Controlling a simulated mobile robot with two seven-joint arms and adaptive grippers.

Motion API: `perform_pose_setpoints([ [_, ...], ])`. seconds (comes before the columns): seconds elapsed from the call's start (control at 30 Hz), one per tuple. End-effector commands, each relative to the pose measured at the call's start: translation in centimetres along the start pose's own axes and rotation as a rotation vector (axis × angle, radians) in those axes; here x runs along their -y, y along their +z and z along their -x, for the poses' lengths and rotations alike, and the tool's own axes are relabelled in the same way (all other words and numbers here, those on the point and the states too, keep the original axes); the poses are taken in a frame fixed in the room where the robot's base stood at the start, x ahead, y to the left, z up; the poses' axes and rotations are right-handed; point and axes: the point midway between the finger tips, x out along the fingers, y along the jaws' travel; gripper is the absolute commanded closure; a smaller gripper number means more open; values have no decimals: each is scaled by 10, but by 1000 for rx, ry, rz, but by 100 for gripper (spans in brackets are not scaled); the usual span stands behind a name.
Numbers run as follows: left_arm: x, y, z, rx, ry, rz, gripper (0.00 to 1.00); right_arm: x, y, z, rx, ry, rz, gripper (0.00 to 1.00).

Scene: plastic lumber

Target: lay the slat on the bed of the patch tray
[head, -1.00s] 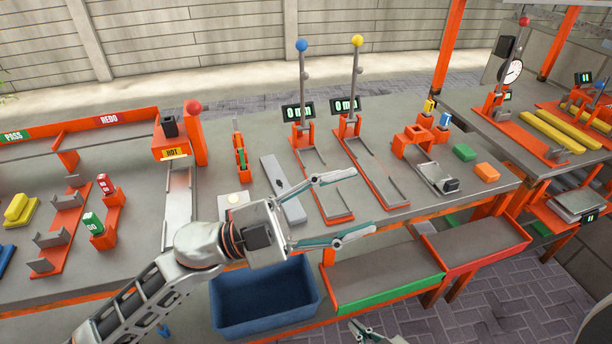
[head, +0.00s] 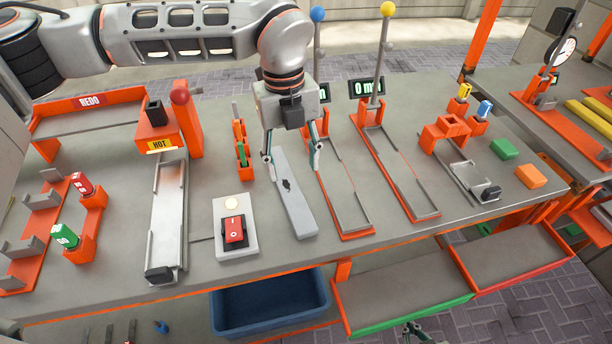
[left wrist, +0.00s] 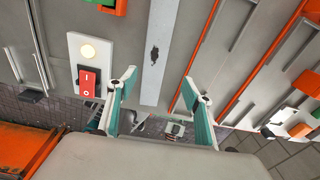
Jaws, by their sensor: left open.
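The slat (head: 297,208) is a grey bar with a dark ragged spot, lying flat on the bench between the red rocker switch and a lever gauge. My left gripper (head: 291,160) is open over the slat's far part, one finger on each side. In the left wrist view the slat (left wrist: 157,50) runs between the spread fingers (left wrist: 160,80), apparently touching neither. A short grey tray (head: 462,178) with an orange arch stands to the right; it may be the patch tray, but no label shows. My right gripper (head: 418,332) is barely visible at the bottom edge, its jaws unclear.
The switch box (head: 235,230) sits close left of the slat, and the lever gauge's channel (head: 345,200) close right. A HOT press (head: 165,140) stands farther left. A green block (head: 503,149) and an orange block (head: 531,176) lie right. A blue bin (head: 270,305) is below the front edge.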

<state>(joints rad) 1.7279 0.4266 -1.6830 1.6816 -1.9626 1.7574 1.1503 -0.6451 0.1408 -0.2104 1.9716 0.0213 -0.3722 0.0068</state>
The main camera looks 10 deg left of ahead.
Motion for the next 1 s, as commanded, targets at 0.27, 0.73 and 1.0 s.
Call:
perform_pose_setpoints([
  [0.27, -12, 19, -5, 58, 34, 49, 49, 0, 1, -1, 1, 0, 0, 100],
  [0.73, -18, 17, -55, 54, 31, 47, 49, 0, 0, 0, -1, 1, -1, 100],
  [1.0, -17, 18, -68, 57, 29, 45, 49, 0, 0, 0, -1, 1, -2, 100],
])
